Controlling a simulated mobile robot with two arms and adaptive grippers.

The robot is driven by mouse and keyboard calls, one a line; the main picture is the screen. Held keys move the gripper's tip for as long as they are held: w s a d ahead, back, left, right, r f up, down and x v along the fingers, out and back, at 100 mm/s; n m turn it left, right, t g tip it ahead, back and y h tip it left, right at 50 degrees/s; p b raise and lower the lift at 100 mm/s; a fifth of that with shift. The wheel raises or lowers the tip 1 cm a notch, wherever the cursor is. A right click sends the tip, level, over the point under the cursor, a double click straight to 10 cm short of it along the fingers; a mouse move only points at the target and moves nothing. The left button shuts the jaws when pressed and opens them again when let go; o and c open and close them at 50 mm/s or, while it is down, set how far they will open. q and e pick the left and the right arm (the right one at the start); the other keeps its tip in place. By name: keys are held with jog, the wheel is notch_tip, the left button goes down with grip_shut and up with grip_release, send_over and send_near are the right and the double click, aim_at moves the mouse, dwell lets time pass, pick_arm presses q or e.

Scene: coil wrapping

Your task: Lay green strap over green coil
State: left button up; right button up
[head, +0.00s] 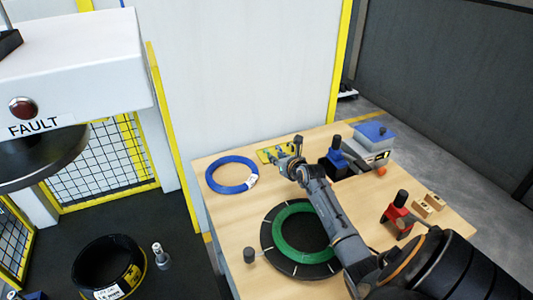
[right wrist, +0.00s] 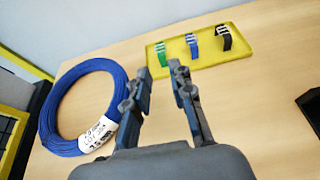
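The green coil (head: 281,246) lies flat on a black round plate (head: 269,258) on the wooden table. My right forearm passes over the coil's right side and hides part of it. The green strap (right wrist: 161,54) lies at the left end of a yellow tray (right wrist: 205,50), beside a blue strap (right wrist: 192,46) and a black strap (right wrist: 224,38). My right gripper (right wrist: 160,71) is open and empty, its fingers apart above the table just short of the tray. In the head view the gripper (head: 284,158) partly covers the tray. My left gripper is not in view.
A blue coil (head: 209,180) with a white label lies left of the tray. Right of it stand a black and blue tool (head: 337,155) and a grey box with a blue top (head: 373,139). A red tool (head: 398,213) and wooden blocks (head: 428,205) lie at right.

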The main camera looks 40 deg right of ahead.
aim_at(268, 152)
jog(key=shift+b+x, duration=0.3)
jog(key=shift+x, duration=1.8)
jog(key=b+x, duration=0.1)
jog(key=x, duration=0.3)
jog(key=shift+s+b, duration=0.1)
jog(key=shift+b, duration=0.2)
jog(key=shift+w+f, duration=0.1)
jog(key=shift+w, duration=0.25)
jog(key=shift+c, duration=0.4)
grip_shut()
